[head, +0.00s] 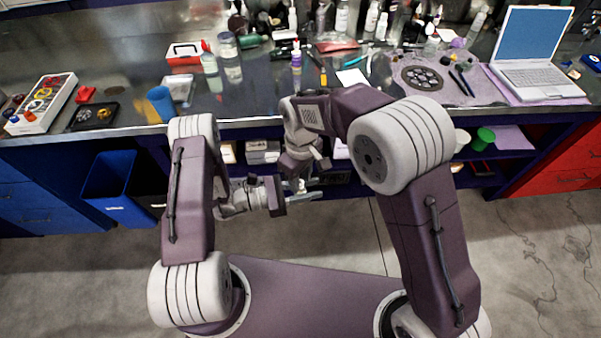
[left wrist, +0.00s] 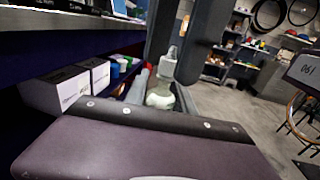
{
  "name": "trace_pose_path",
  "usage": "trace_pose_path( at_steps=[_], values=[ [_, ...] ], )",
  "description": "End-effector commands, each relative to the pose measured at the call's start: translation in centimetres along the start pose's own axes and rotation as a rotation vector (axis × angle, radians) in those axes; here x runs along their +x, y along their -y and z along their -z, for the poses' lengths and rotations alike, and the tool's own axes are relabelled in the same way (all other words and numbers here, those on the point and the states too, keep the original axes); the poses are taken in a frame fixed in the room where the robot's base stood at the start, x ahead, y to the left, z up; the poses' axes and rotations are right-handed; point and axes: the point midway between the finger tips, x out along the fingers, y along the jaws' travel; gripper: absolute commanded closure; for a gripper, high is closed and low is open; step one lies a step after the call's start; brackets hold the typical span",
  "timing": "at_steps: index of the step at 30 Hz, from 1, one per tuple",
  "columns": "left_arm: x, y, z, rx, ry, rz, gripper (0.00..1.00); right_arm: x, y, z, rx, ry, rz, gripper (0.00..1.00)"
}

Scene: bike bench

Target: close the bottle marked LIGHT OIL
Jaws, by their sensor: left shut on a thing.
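A small pale bottle (left wrist: 160,94) with a narrow grey top shows between and just beyond the dark fingers of my left gripper (left wrist: 175,62) in the left wrist view. My left gripper (head: 284,195) is shut on it, in front of the bench and below its top. In the head view only a small whitish bit of the bottle (head: 301,186) shows between the two grippers. My right gripper (head: 302,168) points down from above, close to the bottle's top. Its fingertips are mostly hidden, so its opening is unclear. No marking can be read on the bottle.
The metal bench (head: 130,112) runs behind my grippers, with several bottles and tools at its back. A blue cup (head: 160,103) stands near its front edge and a laptop (head: 535,55) at the right. A blue bin (head: 110,180) stands below. The floor in front is clear.

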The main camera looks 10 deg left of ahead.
Motion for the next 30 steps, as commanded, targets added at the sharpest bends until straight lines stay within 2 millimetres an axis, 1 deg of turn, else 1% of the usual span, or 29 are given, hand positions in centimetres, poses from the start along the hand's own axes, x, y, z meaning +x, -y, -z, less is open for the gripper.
trace_pose_path(
  at_steps=[5, 6, 8, 9, 10, 23, 24, 26, 30],
  values=[
    [0.0, 0.0, -0.01, 0.0, 0.0, 0.0, 1.0, 0.0, 0.0, 0.0, 0.0, 0.0, 0.0, 0.66],
    [0.0, 0.0, -0.01, 0.0, 0.0, 0.0, 1.0, 0.0, 0.0, 0.0, 0.0, 0.0, 0.0, 0.69],
    [0.0, 0.0, -0.01, 0.0, 0.0, 0.0, 1.0, -0.01, 0.0, -0.01, 0.0, 0.0, 0.0, 0.86],
    [0.0, 0.0, -0.01, 0.0, 0.0, 0.0, 1.0, -0.01, 0.0, -0.01, 0.0, 0.0, 0.0, 0.97],
    [0.0, 0.0, -0.01, 0.0, 0.0, 0.0, 1.0, -0.02, 0.0, -0.01, 0.0, 0.0, 0.0, 1.0],
    [0.0, 0.0, -0.01, 0.0, 0.0, 0.0, 1.0, -0.03, -0.01, -0.01, 0.011, 0.0, 0.0, 1.0],
    [0.0, 0.0, -0.01, 0.0, 0.0, 0.0, 1.0, -0.03, -0.01, -0.01, 0.011, 0.0, 0.0, 0.77],
    [0.0, 0.0, -0.01, 0.0, 0.0, 0.0, 1.0, -0.03, -0.01, -0.01, 0.011, 0.0, 0.0, 0.6],
    [0.0, 0.0, -0.01, 0.0, 0.0, 0.0, 1.0, -0.03, -0.01, -0.01, 0.011, 0.0, 0.0, 0.6]
  ],
)
